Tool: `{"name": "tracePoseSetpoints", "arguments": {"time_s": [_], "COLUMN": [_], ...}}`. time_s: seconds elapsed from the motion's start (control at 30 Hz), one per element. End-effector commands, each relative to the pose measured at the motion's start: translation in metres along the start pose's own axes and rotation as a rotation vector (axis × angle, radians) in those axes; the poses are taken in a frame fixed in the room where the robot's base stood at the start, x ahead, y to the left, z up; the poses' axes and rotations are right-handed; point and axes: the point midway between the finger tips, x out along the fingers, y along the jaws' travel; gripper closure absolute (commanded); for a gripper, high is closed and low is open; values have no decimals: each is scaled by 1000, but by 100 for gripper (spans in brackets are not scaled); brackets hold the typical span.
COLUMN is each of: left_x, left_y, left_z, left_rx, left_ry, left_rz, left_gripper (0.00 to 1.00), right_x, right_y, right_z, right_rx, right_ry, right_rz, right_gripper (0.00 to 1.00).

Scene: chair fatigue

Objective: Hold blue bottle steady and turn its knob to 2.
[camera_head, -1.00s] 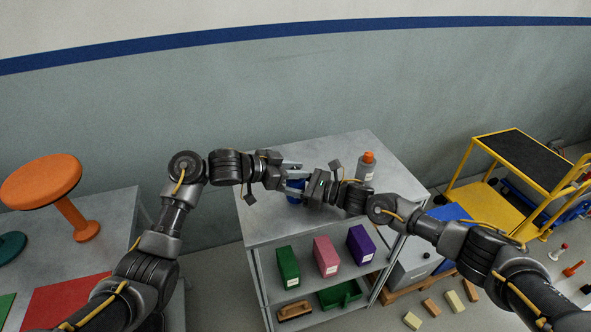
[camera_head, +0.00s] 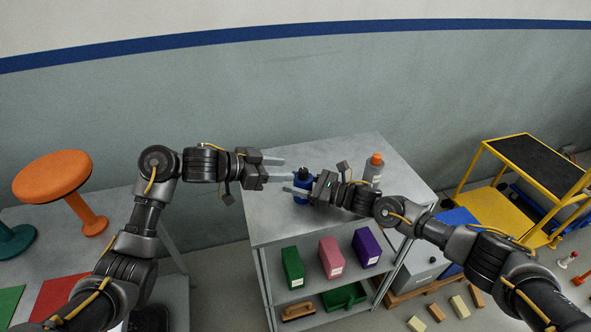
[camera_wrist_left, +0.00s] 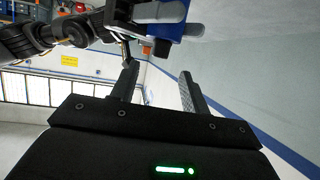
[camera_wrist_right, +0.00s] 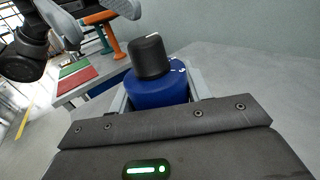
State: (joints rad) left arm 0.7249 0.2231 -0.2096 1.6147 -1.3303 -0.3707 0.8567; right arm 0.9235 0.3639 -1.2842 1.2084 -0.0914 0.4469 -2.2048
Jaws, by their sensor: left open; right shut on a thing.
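The blue bottle (camera_head: 303,183) stands upright above the top of the grey shelf unit, with a black knob (camera_wrist_right: 149,58) on it. My right gripper (camera_head: 302,189) is shut around the blue body, below the knob. The right wrist view shows the blue body (camera_wrist_right: 158,90) between the fingers. A white line marks the knob's top, and white marks sit on the bottle's shoulder. The marks are too small to read. My left gripper (camera_head: 288,169) is open and empty, just left of the knob and apart from it. Its fingers point toward the bottle.
A grey bottle with an orange cap (camera_head: 374,172) stands close behind my right gripper. The shelf top (camera_head: 345,150) is otherwise clear. Green, pink and purple boxes (camera_head: 331,257) sit on the shelf below. An orange stool (camera_head: 60,180) stands on a table at left.

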Motion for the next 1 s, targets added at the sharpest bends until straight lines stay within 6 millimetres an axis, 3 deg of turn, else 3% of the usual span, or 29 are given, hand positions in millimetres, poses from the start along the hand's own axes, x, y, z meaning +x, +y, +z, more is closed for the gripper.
{"name": "tracePoseSetpoints", "arguments": {"time_s": [0.1,0.3,0.73,0.77,0.93,1.0], "left_x": [-23,-43,-46,-46,-46,-46], "left_y": [0,0,0,0,0,0], "left_z": [1,1,0,0,0,0], "left_rx": [3,0,-1,-1,-1,-1], "left_ry": [-2,-1,-1,-1,-1,-1], "left_rz": [-3,0,1,1,1,1], "left_gripper": [54,54,54,54,54,54], "right_x": [0,0,0,0,0,0], "right_y": [0,1,1,1,1,0], "right_z": [0,0,0,0,0,0], "right_rx": [1,1,1,1,1,0], "right_ry": [1,1,1,1,0,0], "right_rz": [1,1,2,2,1,1], "right_gripper": [89,89,89,49,27,26]}}
